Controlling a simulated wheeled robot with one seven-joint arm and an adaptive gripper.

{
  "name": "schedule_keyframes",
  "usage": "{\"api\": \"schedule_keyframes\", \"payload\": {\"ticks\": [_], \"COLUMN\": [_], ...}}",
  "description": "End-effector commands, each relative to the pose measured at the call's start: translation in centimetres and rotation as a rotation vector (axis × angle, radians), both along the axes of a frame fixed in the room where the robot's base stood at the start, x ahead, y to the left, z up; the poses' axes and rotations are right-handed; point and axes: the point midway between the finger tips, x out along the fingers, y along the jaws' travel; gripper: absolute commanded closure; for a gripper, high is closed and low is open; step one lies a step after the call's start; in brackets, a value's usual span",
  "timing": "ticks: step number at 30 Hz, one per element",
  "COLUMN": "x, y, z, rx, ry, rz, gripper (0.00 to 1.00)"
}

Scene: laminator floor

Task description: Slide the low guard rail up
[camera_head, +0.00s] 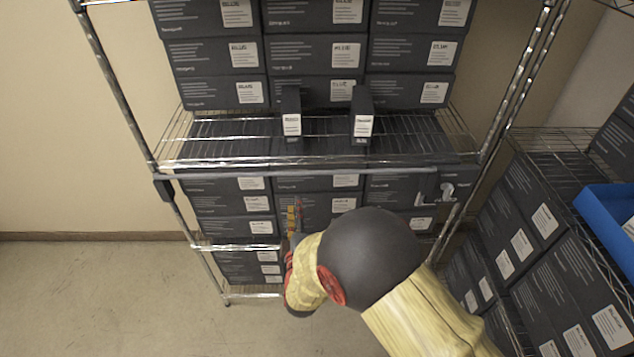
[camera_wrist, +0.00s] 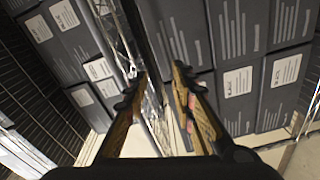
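The low guard rail (camera_head: 300,173) is a thin grey bar across the front of the shelf rack, just below the wire shelf edge. Its ends meet a dark bracket (camera_head: 165,188) at the left post and a grey fitting (camera_head: 447,191) near the right post. My gripper (camera_head: 295,208) is below the middle of the rail, in front of the lower boxes; my arm hides part of it. In the wrist view my gripper (camera_wrist: 156,80) has its two fingers well apart. Metal bars and wire shelving run between and behind them; I cannot tell which bar is the rail.
Dark labelled boxes (camera_head: 318,52) fill the shelves, and two narrow boxes (camera_head: 291,122) stand upright on the middle wire shelf (camera_head: 225,128). A second rack at right holds more boxes (camera_head: 520,215) and a blue bin (camera_head: 605,222). The floor at left (camera_head: 90,290) is clear.

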Motion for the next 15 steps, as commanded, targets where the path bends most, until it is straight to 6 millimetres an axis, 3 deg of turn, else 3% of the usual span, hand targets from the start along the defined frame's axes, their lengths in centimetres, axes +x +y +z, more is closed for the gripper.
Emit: {"api": "schedule_keyframes", "payload": {"ticks": [1,5,10,15], "x": [0.2,-0.3,0.1,2.2], "y": [-0.4,-1.2,-1.3,-1.5], "z": [2.0,5.4,6.0,6.3], "rx": [-0.051,-0.190,-0.257,-0.259], "ry": [-0.071,-0.194,-0.212,-0.211], "rz": [-0.022,-0.066,-0.077,-0.078], "gripper": [0.74,0.74,0.74,0.74]}}
